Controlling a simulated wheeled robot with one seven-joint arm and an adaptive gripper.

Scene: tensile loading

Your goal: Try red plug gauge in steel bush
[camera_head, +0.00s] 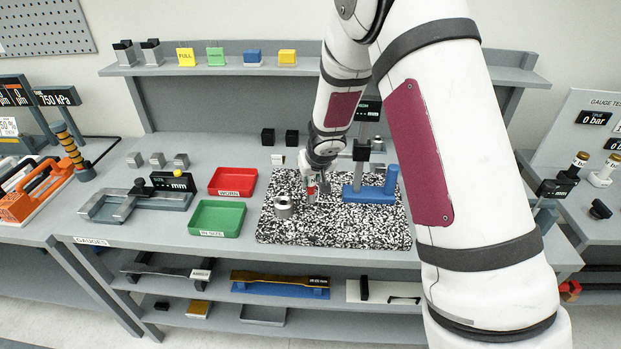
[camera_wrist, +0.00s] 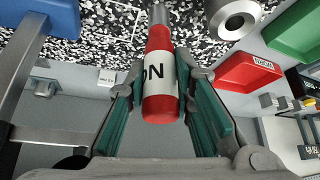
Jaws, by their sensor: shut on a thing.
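The red plug gauge (camera_wrist: 160,98) has a red handle with a white band marked with black letters and a steel end pointing away from my gripper. My gripper (camera_wrist: 160,85) is shut on its handle, with a green-padded finger on each side. In the head view my gripper (camera_head: 318,172) is above the speckled mat, to the right of the steel bush. The steel bush (camera_head: 284,207) is a short ring on the mat with its hole facing up. It also shows at the top of the wrist view (camera_wrist: 234,18), apart from the gauge.
A blue-based stand (camera_head: 372,192) is on the speckled mat (camera_head: 330,230), right of my gripper. A red tray (camera_head: 233,182) and a green tray (camera_head: 216,219) lie left of the mat. A grey vice-like measuring fixture (camera_head: 135,203) stands further left. The front of the mat is clear.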

